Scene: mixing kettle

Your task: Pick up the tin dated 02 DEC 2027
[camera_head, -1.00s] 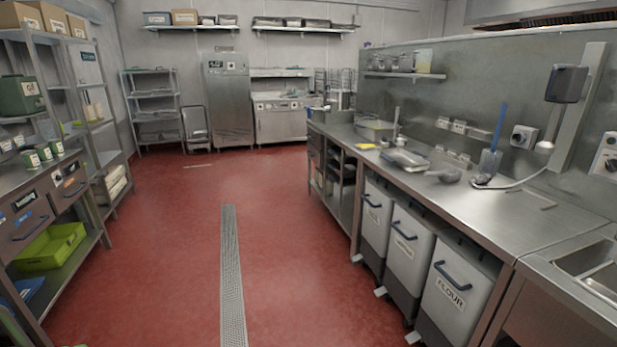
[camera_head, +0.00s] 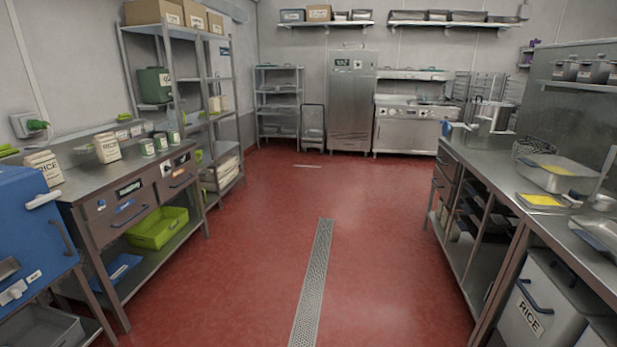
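Several small green-and-white tins stand on the steel counter at the left. One tin (camera_head: 147,147) is in front, a second tin (camera_head: 160,142) is just right of it, and a third tin (camera_head: 173,138) is farther right. Their dates are too small to read, so I cannot tell which one is dated 02 DEC 2027. Neither of my grippers is in view.
White rice bags (camera_head: 107,148) stand on the left counter (camera_head: 95,176). A blue cabinet (camera_head: 35,235) is at the near left, and a green crate (camera_head: 158,228) sits on the lower shelf. The right counter (camera_head: 480,165) bounds the aisle. The red floor (camera_head: 250,230) between is clear.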

